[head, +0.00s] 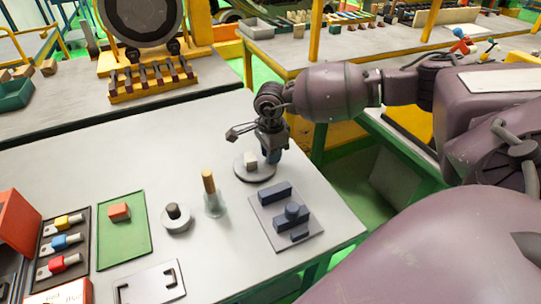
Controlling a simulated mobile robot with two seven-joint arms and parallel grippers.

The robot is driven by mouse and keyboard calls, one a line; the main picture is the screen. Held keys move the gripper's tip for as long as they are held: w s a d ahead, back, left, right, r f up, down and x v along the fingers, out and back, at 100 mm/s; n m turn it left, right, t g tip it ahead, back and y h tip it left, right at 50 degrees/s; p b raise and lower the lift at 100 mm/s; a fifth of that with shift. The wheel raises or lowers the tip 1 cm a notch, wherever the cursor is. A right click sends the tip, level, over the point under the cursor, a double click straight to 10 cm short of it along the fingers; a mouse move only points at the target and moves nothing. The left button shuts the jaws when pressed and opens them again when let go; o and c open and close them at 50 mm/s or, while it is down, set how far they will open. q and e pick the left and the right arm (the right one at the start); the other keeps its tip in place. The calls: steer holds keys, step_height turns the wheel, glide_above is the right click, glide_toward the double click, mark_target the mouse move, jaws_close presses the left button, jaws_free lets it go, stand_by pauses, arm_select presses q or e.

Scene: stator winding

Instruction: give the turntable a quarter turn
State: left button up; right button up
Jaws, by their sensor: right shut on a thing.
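The turntable (250,177) is a grey round disc near the table's far right edge, with a small pale block (250,158) on it. My right gripper (272,153) points down at the disc's far right rim. It is shut on a dark blue upright piece there, which looks like the turntable's handle; the jaws hide most of it. My left gripper is out of view.
A clear holder with a wooden peg (209,181), a grey ring with a dark post (177,217) and a plate with blue blocks (286,222) stand nearby. A green mat (124,235) and a tray of coloured connectors (62,243) lie left.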

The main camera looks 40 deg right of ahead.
steer(key=shift+w+d+n, duration=0.1)
steer(key=shift+w+n, duration=0.15)
steer(key=shift+n, duration=0.25)
steer(key=shift+w+n+b, duration=0.1)
steer(key=shift+n+b, duration=0.2)
steer(key=shift+b, duration=0.05)
steer(key=shift+w, duration=0.1)
steer(key=shift+r, duration=0.1)
steer(key=o, duration=0.9)
step_height(320, 180, up, 10)
steer(key=shift+f+p, duration=0.15)
steer(key=shift+p, duration=0.2)
steer(key=shift+r, duration=0.5)
